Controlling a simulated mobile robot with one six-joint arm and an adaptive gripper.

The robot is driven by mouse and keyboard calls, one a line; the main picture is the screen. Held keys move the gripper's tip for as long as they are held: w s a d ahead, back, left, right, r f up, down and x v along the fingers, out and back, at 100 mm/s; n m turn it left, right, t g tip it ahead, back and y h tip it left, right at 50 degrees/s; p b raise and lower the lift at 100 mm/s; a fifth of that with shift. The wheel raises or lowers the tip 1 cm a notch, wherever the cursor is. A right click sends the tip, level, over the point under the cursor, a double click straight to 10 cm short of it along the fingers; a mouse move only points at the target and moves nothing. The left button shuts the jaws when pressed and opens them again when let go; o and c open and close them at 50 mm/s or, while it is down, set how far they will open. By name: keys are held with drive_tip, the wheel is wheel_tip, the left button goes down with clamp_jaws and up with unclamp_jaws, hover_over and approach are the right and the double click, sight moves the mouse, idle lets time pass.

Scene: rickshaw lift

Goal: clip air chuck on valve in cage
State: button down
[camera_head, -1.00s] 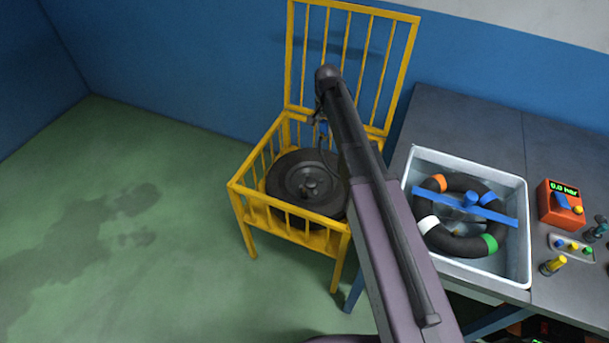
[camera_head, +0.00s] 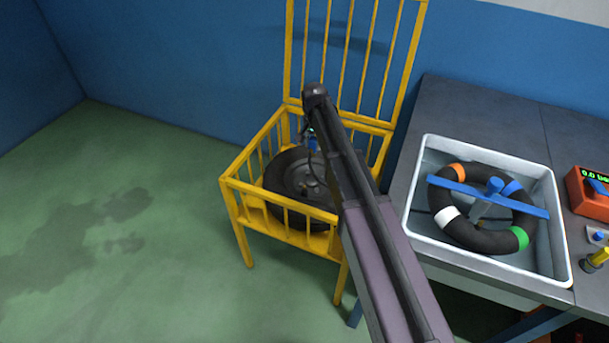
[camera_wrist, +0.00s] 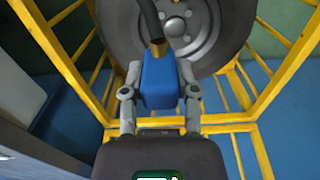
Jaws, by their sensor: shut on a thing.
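The wheel (camera_head: 288,172) with its black tyre and grey rim lies in the yellow cage (camera_head: 283,236), whose barred lid stands open against the wall. In the wrist view, my gripper (camera_wrist: 160,92) is shut on the blue air chuck (camera_wrist: 159,78), one finger on each side. A black hose with a brass fitting (camera_wrist: 158,47) runs from the chuck's far end. In the head view my arm hides most of the gripper and part of the wheel. I cannot make out the valve.
A grey bench stands right of the cage. On it a white tub (camera_head: 413,205) holds a black tube (camera_head: 480,240) with coloured bands under a blue bar (camera_head: 525,205). A red gauge box (camera_head: 588,195) sits at the right. The green floor at left is open.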

drive_tip(key=w+a+f+b, duration=0.1)
drive_tip(key=a+f+b, duration=0.2)
drive_tip(key=f+b, duration=0.8)
drive_tip(key=shift+w+f, duration=0.15)
drive_tip(key=shift+f, duration=0.55)
drive_tip(key=shift+f, duration=0.1)
drive_tip(key=shift+f+b, duration=2.15)
drive_tip(key=shift+b, duration=0.2)
drive_tip(key=shift+f+b, duration=1.45)
drive_tip(key=shift+f, duration=0.05)
idle(2.2)
